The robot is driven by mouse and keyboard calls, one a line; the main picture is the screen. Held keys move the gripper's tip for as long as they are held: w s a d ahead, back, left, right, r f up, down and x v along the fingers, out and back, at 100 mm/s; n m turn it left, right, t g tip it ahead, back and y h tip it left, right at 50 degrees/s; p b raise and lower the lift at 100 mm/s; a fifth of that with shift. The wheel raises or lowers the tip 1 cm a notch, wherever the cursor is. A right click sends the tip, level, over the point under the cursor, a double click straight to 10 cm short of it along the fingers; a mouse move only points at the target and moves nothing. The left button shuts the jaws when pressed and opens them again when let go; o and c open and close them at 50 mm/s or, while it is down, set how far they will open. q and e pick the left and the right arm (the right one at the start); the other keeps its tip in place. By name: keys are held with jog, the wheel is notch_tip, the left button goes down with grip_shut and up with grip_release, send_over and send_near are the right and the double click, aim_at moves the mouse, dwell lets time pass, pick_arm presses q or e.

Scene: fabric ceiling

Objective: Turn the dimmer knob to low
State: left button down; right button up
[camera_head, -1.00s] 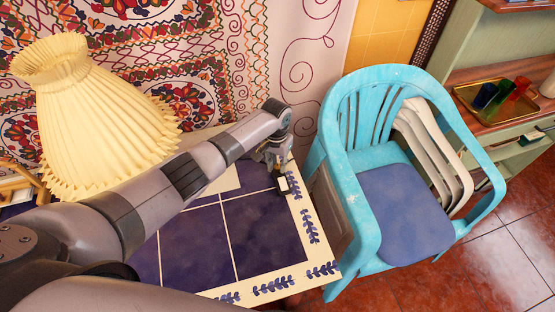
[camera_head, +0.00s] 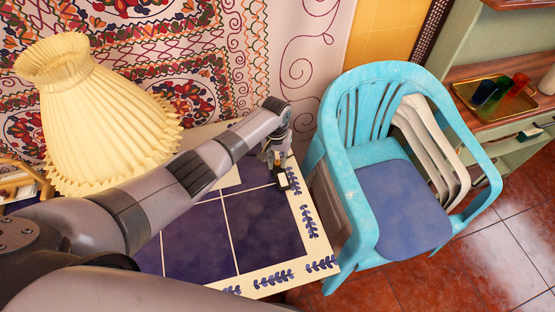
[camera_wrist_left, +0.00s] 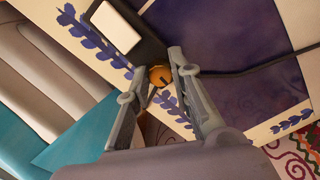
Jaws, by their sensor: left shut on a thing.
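The dimmer is a small black box with a white slab on top, at the far right corner of the tiled table. In the left wrist view the dimmer box (camera_wrist_left: 128,30) shows with its brass-coloured round knob (camera_wrist_left: 160,76) at its end. My left gripper (camera_wrist_left: 163,72) has its two fingers on either side of the knob and is shut on it. In the head view my left gripper (camera_head: 274,158) reaches down beside the dimmer box (camera_head: 282,180), and the knob is too small to make out there. My right gripper is not in view.
The blue-tiled table (camera_head: 265,228) has free room in front of the dimmer. A pleated lamp (camera_head: 90,115) stands at left, near my arm. A turquoise chair (camera_head: 365,190) stands close to the table's right side. A black cord (camera_wrist_left: 255,68) runs from the dimmer.

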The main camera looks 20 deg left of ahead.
aim_at(276, 163)
pick_arm(q)
jog(key=c, duration=1.7)
grip_release()
jog(key=shift+w+r, duration=0.1)
jog(key=r, duration=1.2)
jog(key=shift+a, duration=0.2)
jog(key=shift+f, duration=0.1)
